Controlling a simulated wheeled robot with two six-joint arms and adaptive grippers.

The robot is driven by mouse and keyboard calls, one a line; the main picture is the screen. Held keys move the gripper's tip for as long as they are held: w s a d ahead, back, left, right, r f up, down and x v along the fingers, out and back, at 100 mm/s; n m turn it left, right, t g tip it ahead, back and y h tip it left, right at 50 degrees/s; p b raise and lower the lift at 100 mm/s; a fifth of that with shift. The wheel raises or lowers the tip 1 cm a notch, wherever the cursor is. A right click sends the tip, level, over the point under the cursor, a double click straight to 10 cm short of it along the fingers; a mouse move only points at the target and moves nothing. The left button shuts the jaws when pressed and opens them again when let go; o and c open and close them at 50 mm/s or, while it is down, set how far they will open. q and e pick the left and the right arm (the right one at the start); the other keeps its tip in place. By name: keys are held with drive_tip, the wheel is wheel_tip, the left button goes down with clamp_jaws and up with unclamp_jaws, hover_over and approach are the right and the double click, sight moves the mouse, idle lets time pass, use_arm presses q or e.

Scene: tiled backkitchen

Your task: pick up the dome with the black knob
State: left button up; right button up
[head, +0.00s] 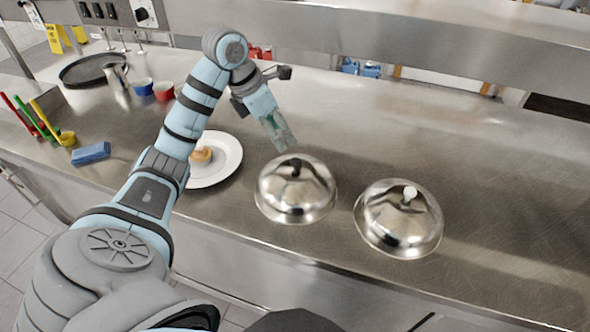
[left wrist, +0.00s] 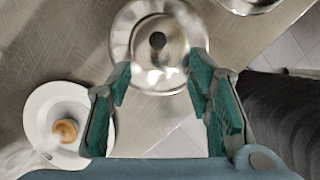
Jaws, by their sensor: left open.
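The dome with the black knob (head: 296,192) is a shiny metal cover on the steel counter, in the middle of the head view. It also shows in the left wrist view (left wrist: 157,62), ahead of and partly between the fingers. A second metal dome, with a white knob (head: 398,220), stands to its right; part of it shows at the top of the left wrist view. My left gripper (head: 280,138) is open and empty, just above and behind the black-knobbed dome, apart from its knob. The teal finger pads (left wrist: 163,95) are spread. My right gripper is not in view.
A white plate (head: 226,172) with a small pastry (head: 201,155) lies left of the domes. Further left are a blue sponge (head: 91,153), colored-handled utensils, small cups and a dark round tray (head: 88,70). The counter right of the domes is clear.

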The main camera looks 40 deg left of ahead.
sight(296, 161)
use_arm(q)
drive_tip(key=x, duration=1.2)
drive_tip(key=shift+w+a, duration=0.1)
drive_tip(key=shift+a, duration=0.05)
drive_tip(key=shift+r, duration=0.1)
clamp_jaws()
